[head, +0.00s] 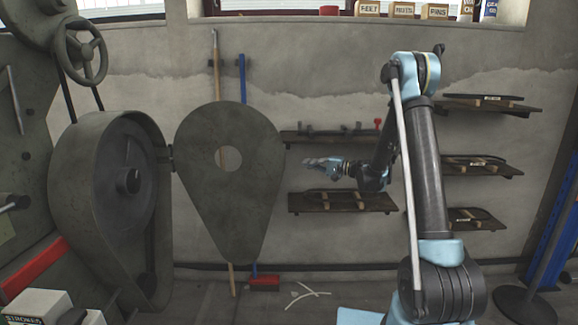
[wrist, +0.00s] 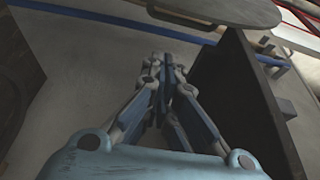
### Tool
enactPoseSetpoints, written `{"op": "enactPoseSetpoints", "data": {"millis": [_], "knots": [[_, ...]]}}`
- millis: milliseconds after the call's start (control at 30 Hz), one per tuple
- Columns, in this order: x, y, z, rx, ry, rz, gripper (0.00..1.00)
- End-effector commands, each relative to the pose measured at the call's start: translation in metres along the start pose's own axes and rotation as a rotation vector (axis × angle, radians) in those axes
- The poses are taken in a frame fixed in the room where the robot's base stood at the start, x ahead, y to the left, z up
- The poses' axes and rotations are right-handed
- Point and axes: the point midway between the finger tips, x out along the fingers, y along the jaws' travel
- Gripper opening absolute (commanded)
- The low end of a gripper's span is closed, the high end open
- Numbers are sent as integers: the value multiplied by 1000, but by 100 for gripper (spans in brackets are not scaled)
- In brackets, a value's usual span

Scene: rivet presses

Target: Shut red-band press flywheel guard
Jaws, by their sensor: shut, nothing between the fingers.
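The red-band press stands at the left of the head view, with a red band (head: 33,270) across its lower body. Its flywheel guard (head: 205,195) is a grey-green teardrop plate with a round hole, swung out to the right of the open housing (head: 88,215). The dark flywheel (head: 128,180) shows inside. The hinge is between housing and plate. My gripper (head: 308,161) is shut and empty, to the right of the guard plate and apart from it in the picture. In the wrist view my gripper's fingers (wrist: 158,68) are together. A grey rounded plate (wrist: 225,10), apparently the guard, shows beyond them.
Wall shelves (head: 345,202) stand behind and below my gripper; more shelves (head: 485,167) are at the right. A dark panel (wrist: 235,95) stands close right of the fingers in the wrist view. A broom (head: 264,283) leans behind the guard. White strips (head: 305,292) lie on the floor.

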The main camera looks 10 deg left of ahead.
Motion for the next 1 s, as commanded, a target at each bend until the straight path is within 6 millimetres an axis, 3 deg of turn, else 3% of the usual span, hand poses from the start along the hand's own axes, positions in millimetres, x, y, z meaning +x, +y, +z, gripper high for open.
{"op": "enactPoseSetpoints", "data": {"millis": [167, 667, 1000], "knots": [[17, 0, 3, 0, -7, -1, 0], [110, 0, 9, 0, -16, 0, 0], [98, 0, 43, 0, -14, 0, 0]]}}
